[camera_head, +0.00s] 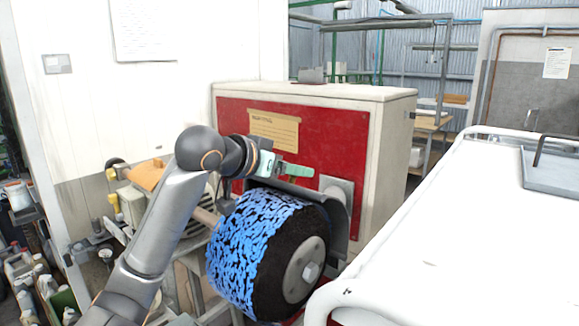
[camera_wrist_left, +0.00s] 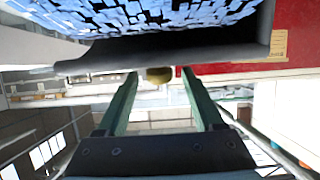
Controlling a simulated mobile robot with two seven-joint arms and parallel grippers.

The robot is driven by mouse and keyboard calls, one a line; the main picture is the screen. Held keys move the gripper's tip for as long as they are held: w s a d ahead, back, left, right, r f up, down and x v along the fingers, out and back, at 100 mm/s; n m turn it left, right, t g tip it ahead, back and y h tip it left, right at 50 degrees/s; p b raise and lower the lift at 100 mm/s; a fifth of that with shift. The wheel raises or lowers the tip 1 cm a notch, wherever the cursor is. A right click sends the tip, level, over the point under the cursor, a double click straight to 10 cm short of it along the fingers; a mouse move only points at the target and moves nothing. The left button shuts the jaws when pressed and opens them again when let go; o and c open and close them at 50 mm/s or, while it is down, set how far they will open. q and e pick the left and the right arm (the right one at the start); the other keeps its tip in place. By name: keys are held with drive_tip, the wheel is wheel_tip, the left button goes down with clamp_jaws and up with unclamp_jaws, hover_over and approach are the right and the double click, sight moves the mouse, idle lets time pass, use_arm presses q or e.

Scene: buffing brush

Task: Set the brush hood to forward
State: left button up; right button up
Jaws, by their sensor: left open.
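The buffing brush (camera_head: 250,245) is a large wheel with blue and black bristles and a dark face. The dark grey brush hood (camera_head: 338,225) curves around its top and far right side. My left gripper (camera_head: 298,171) reaches over the brush from the left, close to the hood's top edge. In the left wrist view the gripper (camera_wrist_left: 158,74) has its two green fingers apart. A brass-coloured knob (camera_wrist_left: 158,75) shows between the fingertips, by the hood (camera_wrist_left: 200,52); I cannot tell whether they touch it. The brush bristles (camera_wrist_left: 150,12) fill the top of that view.
A cream cabinet (camera_head: 392,150) with a red panel (camera_head: 345,130) and a yellow label (camera_head: 273,133) stands behind the brush. A white surface with a rail (camera_head: 470,240) fills the right. Crowded shelves (camera_head: 40,280) stand at the lower left.

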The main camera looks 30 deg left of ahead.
use_arm(q)
drive_tip(key=shift+c, duration=0.2)
clamp_jaws()
idle(0.3)
idle(0.8)
